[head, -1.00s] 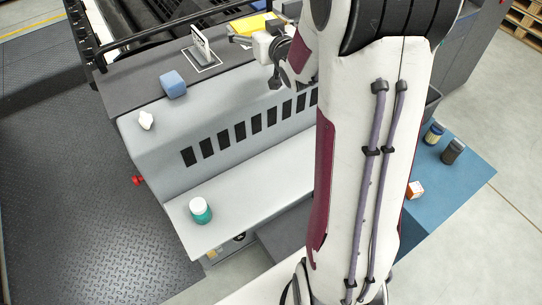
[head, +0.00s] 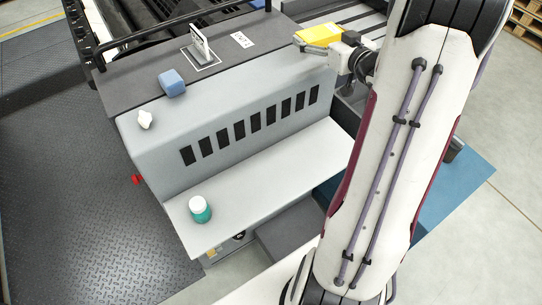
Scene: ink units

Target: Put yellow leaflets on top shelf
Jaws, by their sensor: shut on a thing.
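My gripper (head: 316,46) is at the upper middle of the head view, shut on the yellow leaflets (head: 321,33). The leaflets stick out beyond the fingers on the far side, over the back right end of the grey machine. I cannot tell how high above it they are. The machine's dark grey top surface (head: 130,92) runs along the back. A lower pale ledge (head: 262,188) runs along its front. I cannot tell which of these is the top shelf.
A green jar with a white lid (head: 200,210) stands on the ledge's left end. The ledge's middle is clear.

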